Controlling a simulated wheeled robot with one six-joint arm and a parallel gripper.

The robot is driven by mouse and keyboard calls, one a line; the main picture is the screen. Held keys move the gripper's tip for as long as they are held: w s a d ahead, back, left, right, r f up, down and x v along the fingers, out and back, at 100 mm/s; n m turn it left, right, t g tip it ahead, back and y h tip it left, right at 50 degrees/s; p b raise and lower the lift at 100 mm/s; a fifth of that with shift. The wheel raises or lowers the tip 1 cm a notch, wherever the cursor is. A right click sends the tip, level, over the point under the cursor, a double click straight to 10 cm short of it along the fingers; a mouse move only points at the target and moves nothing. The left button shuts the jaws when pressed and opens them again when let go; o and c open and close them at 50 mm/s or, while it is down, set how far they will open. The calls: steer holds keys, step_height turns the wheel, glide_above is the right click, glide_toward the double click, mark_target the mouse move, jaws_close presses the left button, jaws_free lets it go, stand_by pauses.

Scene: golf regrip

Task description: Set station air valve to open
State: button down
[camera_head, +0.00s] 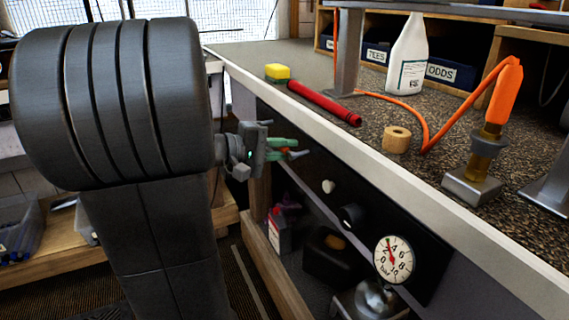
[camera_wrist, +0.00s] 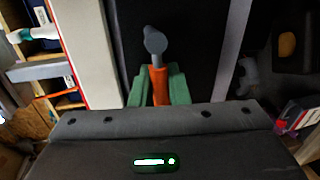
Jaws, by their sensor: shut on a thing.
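The air valve shows in the wrist view as an orange-red lever handle (camera_wrist: 159,86) with a grey rounded hub (camera_wrist: 154,40) at its far end, against a dark panel. My gripper (camera_wrist: 160,74) has its green fingers on both sides of the handle and is shut on it. In the head view my gripper (camera_head: 288,148) is at the dark panel below the bench's front edge, and the fingers mostly hide the valve. A round pressure gauge (camera_head: 393,258) is lower on the panel, its needle pointing up and slightly left.
A white knob (camera_head: 328,186) and a black knob (camera_head: 350,215) are on the panel between my gripper and the gauge. The bench's pale front edge (camera_head: 372,167) runs just above. On top lie a red grip (camera_head: 318,102), a yellow sponge (camera_head: 278,72) and a tape roll (camera_head: 396,139).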

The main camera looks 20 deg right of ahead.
steer(key=shift+m+b, duration=0.3)
steer(key=shift+b, duration=0.05)
steer(key=shift+r, duration=0.15)
steer(key=c, duration=1.4)
jaws_free()
steer(key=shift+c, duration=0.2)
steer(key=shift+a, duration=0.1)
steer(key=p+v, duration=0.3)
steer(key=v, duration=1)
steer(key=shift+a+p, duration=0.3)
steer(key=shift+d+r, duration=0.1)
steer(key=shift+b+x, duration=1.8)
steer(key=shift+x, duration=5)
